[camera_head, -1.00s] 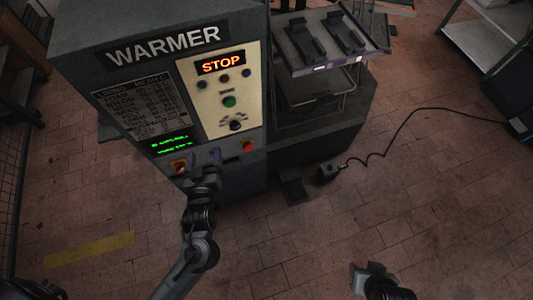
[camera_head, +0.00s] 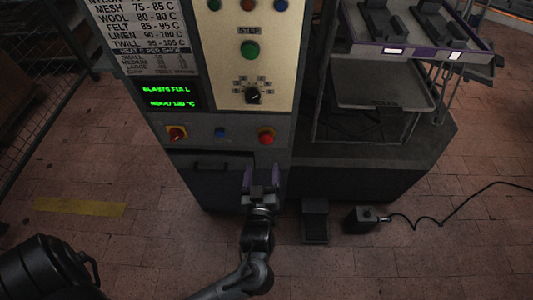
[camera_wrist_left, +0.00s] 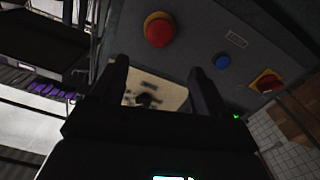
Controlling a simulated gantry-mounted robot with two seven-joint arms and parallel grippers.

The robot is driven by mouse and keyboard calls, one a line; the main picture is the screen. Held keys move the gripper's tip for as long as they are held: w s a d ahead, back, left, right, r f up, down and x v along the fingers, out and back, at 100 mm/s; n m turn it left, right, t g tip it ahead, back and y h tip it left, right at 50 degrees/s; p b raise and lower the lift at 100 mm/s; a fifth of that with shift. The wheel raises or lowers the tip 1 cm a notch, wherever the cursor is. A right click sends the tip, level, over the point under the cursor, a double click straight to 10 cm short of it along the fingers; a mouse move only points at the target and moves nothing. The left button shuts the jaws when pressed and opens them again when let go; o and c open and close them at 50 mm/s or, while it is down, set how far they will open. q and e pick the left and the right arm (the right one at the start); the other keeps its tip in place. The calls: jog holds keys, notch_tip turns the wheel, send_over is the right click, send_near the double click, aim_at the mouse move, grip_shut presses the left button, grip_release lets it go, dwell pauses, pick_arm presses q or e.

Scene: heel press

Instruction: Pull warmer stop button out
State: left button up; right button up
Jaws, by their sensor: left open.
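The warmer (camera_head: 240,165) has a lower grey panel with a round red button (camera_head: 266,134) at its right end. This appears to be the stop button, though no label on it is readable. It also shows in the left wrist view (camera_wrist_left: 158,30), above and between the fingertips. My left gripper (camera_head: 262,173) is open and empty, its two fingers pointing up at the panel just below the red button, apart from it. The left wrist view shows both fingers (camera_wrist_left: 160,85) spread, with nothing between them. My right gripper is out of view.
A blue button (camera_head: 220,132) and a red switch on a yellow plate (camera_head: 176,133) sit left of the red button. A handle (camera_head: 211,166) is below. A rack (camera_head: 385,95) stands at right. A pedal (camera_head: 314,222) and a cabled box (camera_head: 363,219) are on the floor.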

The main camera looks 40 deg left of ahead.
aim_at(265, 140)
pick_arm(q)
jog(key=b+x, duration=0.1)
jog(key=x, duration=0.4)
jog(key=b+x, duration=0.2)
jog(key=x, duration=0.4)
jog(key=shift+w+d+f, duration=0.1)
jog(key=shift+d+f, duration=0.05)
jog(key=shift+f, duration=0.1)
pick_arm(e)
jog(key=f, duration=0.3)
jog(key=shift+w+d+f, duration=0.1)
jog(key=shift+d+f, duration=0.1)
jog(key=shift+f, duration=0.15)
